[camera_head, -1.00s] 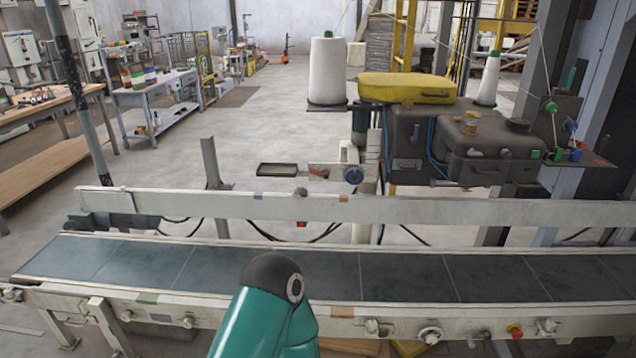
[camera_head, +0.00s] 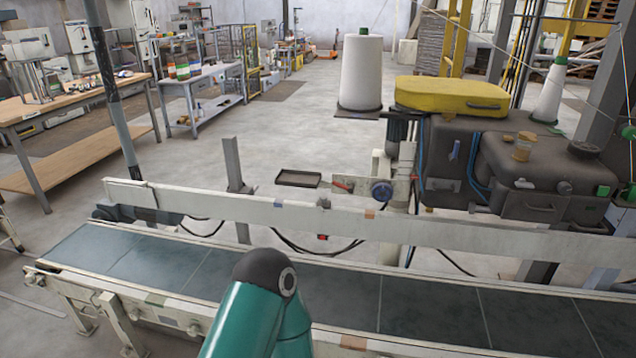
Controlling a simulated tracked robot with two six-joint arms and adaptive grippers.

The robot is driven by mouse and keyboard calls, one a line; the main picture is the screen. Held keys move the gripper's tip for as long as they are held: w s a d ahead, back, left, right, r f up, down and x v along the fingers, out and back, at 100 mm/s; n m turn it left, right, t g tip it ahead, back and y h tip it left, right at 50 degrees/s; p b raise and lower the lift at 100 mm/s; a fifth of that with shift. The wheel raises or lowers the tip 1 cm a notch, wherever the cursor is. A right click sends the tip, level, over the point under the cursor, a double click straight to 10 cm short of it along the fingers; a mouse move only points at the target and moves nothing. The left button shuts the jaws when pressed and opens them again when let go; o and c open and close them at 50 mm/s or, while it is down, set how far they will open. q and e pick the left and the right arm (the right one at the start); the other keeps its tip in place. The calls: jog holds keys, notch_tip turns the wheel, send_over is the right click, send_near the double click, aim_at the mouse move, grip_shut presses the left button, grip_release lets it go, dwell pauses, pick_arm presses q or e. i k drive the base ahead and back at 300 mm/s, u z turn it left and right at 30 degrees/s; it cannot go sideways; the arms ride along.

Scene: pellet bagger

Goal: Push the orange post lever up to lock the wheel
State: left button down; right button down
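A small orange-red lever (camera_head: 342,186) sits on a pale plate (camera_head: 358,183) on a post behind the conveyor's back rail. It lies close to level, and its exact setting is too small to tell. Neither of my grippers is in view. Only a teal link of one of my arms shows at the bottom middle, well apart from the lever.
The conveyor belt (camera_head: 330,291) and its pale back rail (camera_head: 250,204) lie between me and the post. A dark shallow tray (camera_head: 298,179) is left of the lever. The dark sewing machine head (camera_head: 500,165) and a white thread cone (camera_head: 361,72) stand behind to the right.

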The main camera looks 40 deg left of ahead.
aim_at(350, 189)
jog(key=u, duration=0.35)
jog(key=i, duration=1.4)
